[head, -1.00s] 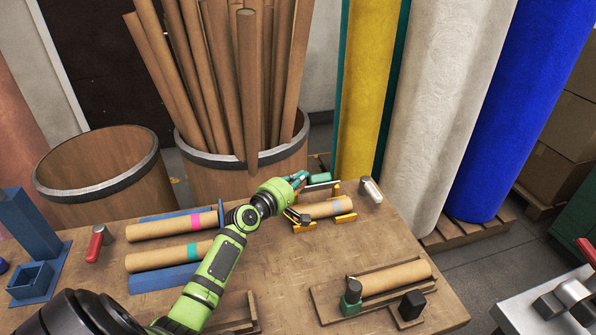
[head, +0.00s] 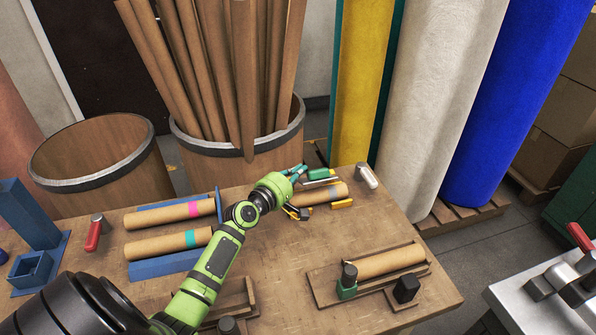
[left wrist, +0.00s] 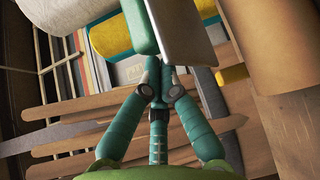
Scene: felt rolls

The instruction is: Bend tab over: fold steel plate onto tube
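A brown tube (head: 328,193) lies in a yellow-ended holder (head: 341,204) at the far side of the workbench; it also shows in the left wrist view (left wrist: 272,45). A pale steel plate (head: 319,183) stands along the tube's far side, behind it, with a green block (head: 319,174) next to it. The left wrist view shows the plate (left wrist: 188,28) tilted and apart from the tube. My left gripper (left wrist: 157,68) has its teal fingers drawn together at the block's near end. I cannot tell whether they touch it. My right gripper is not in view.
A tube in a wooden tray (head: 385,262) lies front right. A grey cylinder with a white top (head: 367,177) stands right of the holder. A barrel of tubes (head: 240,155) stands behind.

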